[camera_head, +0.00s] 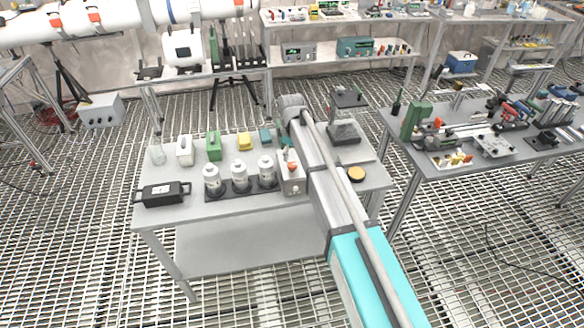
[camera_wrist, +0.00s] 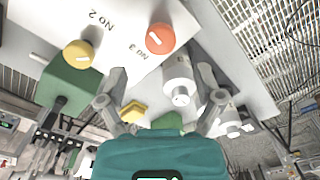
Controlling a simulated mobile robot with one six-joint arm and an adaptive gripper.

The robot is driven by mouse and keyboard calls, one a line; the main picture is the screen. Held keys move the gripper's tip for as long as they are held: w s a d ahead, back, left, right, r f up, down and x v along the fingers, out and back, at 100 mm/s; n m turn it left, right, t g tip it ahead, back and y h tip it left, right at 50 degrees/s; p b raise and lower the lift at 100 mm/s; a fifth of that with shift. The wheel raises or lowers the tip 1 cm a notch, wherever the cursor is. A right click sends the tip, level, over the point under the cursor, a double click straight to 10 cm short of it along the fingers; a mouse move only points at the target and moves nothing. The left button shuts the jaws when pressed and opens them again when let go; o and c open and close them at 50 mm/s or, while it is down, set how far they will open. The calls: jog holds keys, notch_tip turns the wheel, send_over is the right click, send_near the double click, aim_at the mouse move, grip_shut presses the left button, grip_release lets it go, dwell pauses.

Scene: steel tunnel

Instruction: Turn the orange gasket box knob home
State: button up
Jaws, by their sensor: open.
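The gasket box (camera_head: 292,186) is a pale box on the near table, beside the white canisters. Its orange knob (camera_head: 292,166) shows on top. In the wrist view the orange knob (camera_wrist: 160,38) is a round disc with a white pointer mark, on a white face (camera_wrist: 125,22) lettered NO 2 and NO 3. A yellow knob (camera_wrist: 78,54) sits on the same side, left of it. My gripper (camera_wrist: 161,72) is open, its fingers spread. The orange knob lies beyond the fingertips, apart from them. In the head view my arm partly hides the gripper.

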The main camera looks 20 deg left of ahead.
aim_at(292, 164)
jog(key=shift+f+b, duration=2.25)
jog(key=shift+f, duration=0.25)
jog(key=shift+c, duration=0.2)
jog(key=c, duration=1.1)
